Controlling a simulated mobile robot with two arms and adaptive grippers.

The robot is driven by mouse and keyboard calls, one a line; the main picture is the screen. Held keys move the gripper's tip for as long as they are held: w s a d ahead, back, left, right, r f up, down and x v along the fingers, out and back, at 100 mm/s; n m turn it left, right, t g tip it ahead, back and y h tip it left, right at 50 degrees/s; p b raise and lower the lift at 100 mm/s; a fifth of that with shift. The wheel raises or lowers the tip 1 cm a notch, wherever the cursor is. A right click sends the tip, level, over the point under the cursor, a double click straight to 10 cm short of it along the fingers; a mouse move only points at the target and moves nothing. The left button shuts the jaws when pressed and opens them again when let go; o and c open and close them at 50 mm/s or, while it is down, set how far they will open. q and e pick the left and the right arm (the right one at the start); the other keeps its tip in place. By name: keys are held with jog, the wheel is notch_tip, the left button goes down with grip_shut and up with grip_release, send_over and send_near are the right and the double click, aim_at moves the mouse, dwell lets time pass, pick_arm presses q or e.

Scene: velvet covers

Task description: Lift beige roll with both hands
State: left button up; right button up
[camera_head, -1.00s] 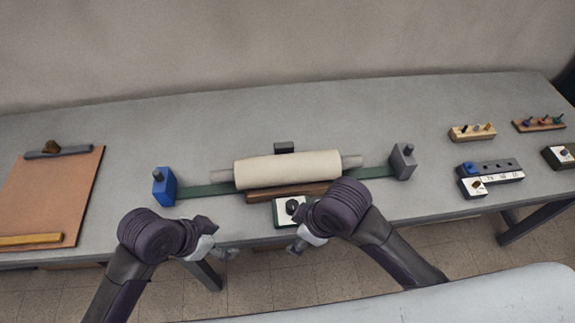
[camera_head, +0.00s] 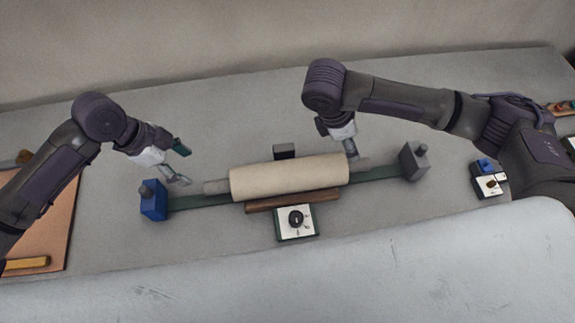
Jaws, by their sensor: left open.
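The beige roll (camera_head: 290,176) lies across the middle of the table on a dark green strip (camera_head: 204,201), with a grey core end showing on each side. A brown wooden bar (camera_head: 292,200) lies along its near side. My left gripper (camera_head: 184,166) is open and empty, above the table just left of and behind the roll's left core end. My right gripper (camera_head: 351,152) is at the roll's right end, by the right core end; its fingers are small and partly hidden, so I cannot tell whether they are open or touching it.
A blue block (camera_head: 153,200) and a grey block (camera_head: 412,161) stand at the strip's ends. A dial box (camera_head: 296,222) sits in front of the roll, a dark block (camera_head: 284,151) behind. A brown board (camera_head: 58,225) lies at left.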

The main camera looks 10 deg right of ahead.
aim_at(214, 184)
jog(key=shift+s+r, duration=0.2)
jog(key=shift+s, duration=0.45)
jog(key=shift+w+f, duration=0.15)
jog(key=shift+f, duration=0.1)
pick_arm(q)
jog(key=x, duration=1.2)
jog(key=shift+s+d+f, duration=0.15)
jog(key=shift+d+f, duration=0.05)
jog(key=shift+f, duration=0.15)
pick_arm(e)
jog(key=x, duration=1.2)
jog(key=shift+w+f, duration=0.3)
pick_arm(q)
jog(key=shift+s+d+f, duration=0.1)
jog(key=shift+d+f, duration=0.1)
jog(key=shift+f, duration=0.25)
pick_arm(e)
jog(key=shift+d+f, duration=0.25)
jog(key=shift+f, duration=0.2)
pick_arm(q)
grip_shut()
pick_arm(e)
grip_shut()
pick_arm(q)
jog(key=shift+r, duration=0.1)
